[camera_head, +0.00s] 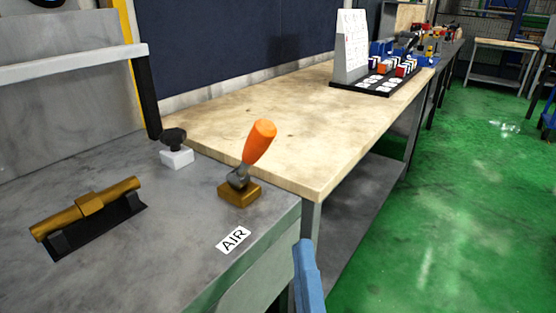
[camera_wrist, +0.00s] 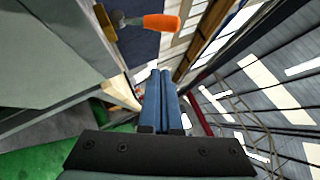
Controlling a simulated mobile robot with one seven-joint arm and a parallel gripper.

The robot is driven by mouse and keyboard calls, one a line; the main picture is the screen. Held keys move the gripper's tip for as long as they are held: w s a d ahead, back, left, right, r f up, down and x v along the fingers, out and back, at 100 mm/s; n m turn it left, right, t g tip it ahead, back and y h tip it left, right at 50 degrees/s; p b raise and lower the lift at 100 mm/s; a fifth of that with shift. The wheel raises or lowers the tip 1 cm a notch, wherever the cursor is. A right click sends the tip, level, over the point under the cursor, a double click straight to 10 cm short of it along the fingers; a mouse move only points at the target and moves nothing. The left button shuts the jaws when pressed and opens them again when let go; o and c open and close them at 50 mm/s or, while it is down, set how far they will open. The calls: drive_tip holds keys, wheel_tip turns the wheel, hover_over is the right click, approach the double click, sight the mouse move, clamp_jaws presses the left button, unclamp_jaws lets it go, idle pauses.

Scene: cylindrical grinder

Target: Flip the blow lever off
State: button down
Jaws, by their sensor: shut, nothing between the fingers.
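The blow lever has an orange handle (camera_head: 259,143) on a brass base (camera_head: 240,192), on the grey machine top near its right edge. The handle stands up, tilted to the right. A white AIR label (camera_head: 233,239) lies in front of it. In the wrist view the orange handle (camera_wrist: 162,22) and brass base (camera_wrist: 105,22) show at the top. My gripper (camera_wrist: 161,74) has its two blue fingers together, with nothing between them. In the head view a blue fingertip (camera_head: 303,246) shows below and right of the lever, beside the machine's edge and apart from the lever.
A black knob (camera_head: 174,138) on a white block stands behind the lever. A brass bar on black supports (camera_head: 88,212) is at the left. A wooden workbench (camera_head: 290,110) lies behind, holding a white panel (camera_head: 350,47) and small parts. Green floor at the right is open.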

drive_tip(key=p, duration=0.4)
approach(250, 154)
drive_tip(key=w+d+r, duration=0.1)
drive_tip(key=w+d, duration=0.4)
drive_tip(key=shift+w+a+r+p, duration=0.45)
drive_tip(key=shift+a+p, duration=0.2)
drive_tip(key=shift+p, duration=0.1)
drive_tip(key=shift+w+a+r+p, duration=0.4)
drive_tip(key=shift+a+r+p, duration=0.15)
drive_tip(key=shift+p, duration=0.2)
